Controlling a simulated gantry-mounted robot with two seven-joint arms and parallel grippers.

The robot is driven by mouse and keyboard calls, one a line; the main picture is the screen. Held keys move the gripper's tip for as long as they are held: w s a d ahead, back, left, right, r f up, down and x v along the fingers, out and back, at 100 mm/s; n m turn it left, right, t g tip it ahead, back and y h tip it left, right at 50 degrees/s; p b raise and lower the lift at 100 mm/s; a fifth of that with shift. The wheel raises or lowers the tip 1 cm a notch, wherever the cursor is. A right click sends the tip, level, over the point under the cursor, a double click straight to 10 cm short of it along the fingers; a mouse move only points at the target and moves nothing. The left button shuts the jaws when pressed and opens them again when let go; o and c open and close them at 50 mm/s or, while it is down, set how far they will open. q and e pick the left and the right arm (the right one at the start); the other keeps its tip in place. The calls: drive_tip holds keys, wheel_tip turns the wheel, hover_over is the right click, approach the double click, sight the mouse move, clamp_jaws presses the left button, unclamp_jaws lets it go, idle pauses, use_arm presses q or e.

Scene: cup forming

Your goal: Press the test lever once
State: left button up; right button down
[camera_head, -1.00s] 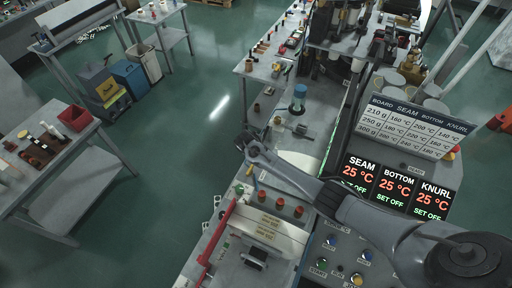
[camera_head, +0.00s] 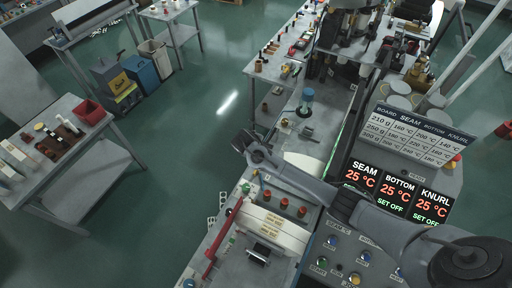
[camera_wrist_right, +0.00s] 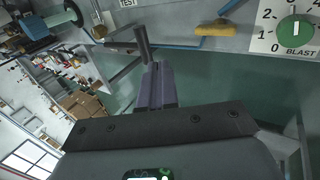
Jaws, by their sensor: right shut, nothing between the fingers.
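My right gripper (camera_head: 243,142) reaches in from the right over the bench's left edge in the head view. Its fingers (camera_wrist_right: 157,85) are shut and empty in the right wrist view. A white label reading TEST (camera_wrist_right: 130,3) is at the top of that view. Below it, a dark grey rod (camera_wrist_right: 142,43) stands just beyond the fingertips, with a thin bar beside it. It looks like the test lever; I cannot tell whether the fingers touch it. In the head view I cannot make the lever out near the gripper. My left gripper is not in view.
A BLAST dial (camera_wrist_right: 295,31) and a yellow handle (camera_wrist_right: 215,28) are on the panel's edge. A long red handle (camera_head: 222,238) and several red knobs (camera_head: 284,204) are near the gripper. Temperature displays (camera_head: 397,193) stand to the right. Open floor lies left of the bench.

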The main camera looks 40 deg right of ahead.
drive_tip(key=shift+v, duration=1.4)
